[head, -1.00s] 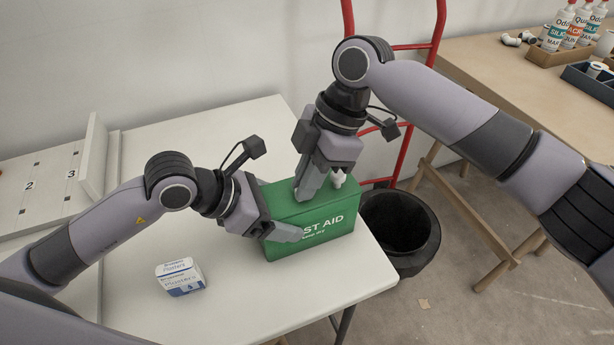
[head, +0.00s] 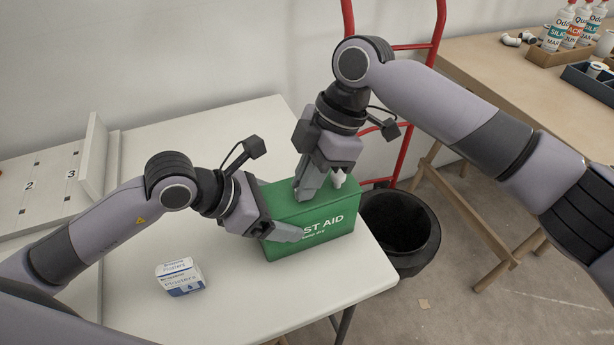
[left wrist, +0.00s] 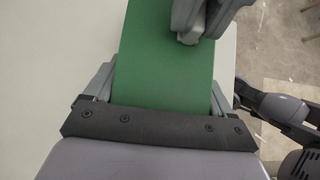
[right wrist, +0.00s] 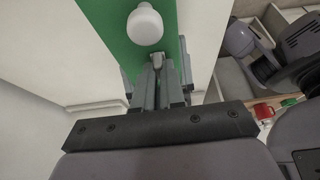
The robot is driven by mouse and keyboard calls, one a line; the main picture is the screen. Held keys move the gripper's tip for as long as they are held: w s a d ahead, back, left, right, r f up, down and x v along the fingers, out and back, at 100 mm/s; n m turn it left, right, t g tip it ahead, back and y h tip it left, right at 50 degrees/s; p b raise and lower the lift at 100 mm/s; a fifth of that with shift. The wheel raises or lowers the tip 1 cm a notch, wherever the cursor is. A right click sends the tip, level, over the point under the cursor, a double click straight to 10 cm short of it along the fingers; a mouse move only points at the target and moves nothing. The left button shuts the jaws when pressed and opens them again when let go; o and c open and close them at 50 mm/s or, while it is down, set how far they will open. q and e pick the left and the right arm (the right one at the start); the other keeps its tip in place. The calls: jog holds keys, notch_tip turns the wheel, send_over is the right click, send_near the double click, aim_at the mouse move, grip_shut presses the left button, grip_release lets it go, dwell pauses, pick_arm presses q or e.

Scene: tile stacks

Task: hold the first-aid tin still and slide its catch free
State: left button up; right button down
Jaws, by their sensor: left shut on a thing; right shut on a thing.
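The green first-aid tin (head: 338,212) stands upright near the table's right edge, white lettering on its front. My left gripper (head: 279,220) is shut across the tin's left end, one finger along the front face; the far finger is hidden in the head view. The left wrist view shows the tin's green top (left wrist: 160,70) between both fingers. My right gripper (head: 305,196) points down at the tin's top. In the right wrist view its fingers (right wrist: 158,70) are close together on a small grey catch (right wrist: 157,58). A white knob (right wrist: 145,25) stands beside it on the lid.
A white and blue plasters box (head: 180,277) sits on the white table (head: 240,310) in front of the tin. A black bin (head: 400,225) and a red hand truck (head: 432,70) stand beyond the right edge. A numbered white board (head: 50,185) is at the left.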

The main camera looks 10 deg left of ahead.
jog(key=shift+w, duration=0.1)
jog(key=shift+w+a, duration=0.55)
jog(key=shift+w, duration=0.25)
jog(key=c, duration=1.2)
grip_release()
jog(key=v, duration=1.2)
jog(key=shift+s+r, duration=0.1)
pick_arm(q)
jog(key=o, duration=0.8)
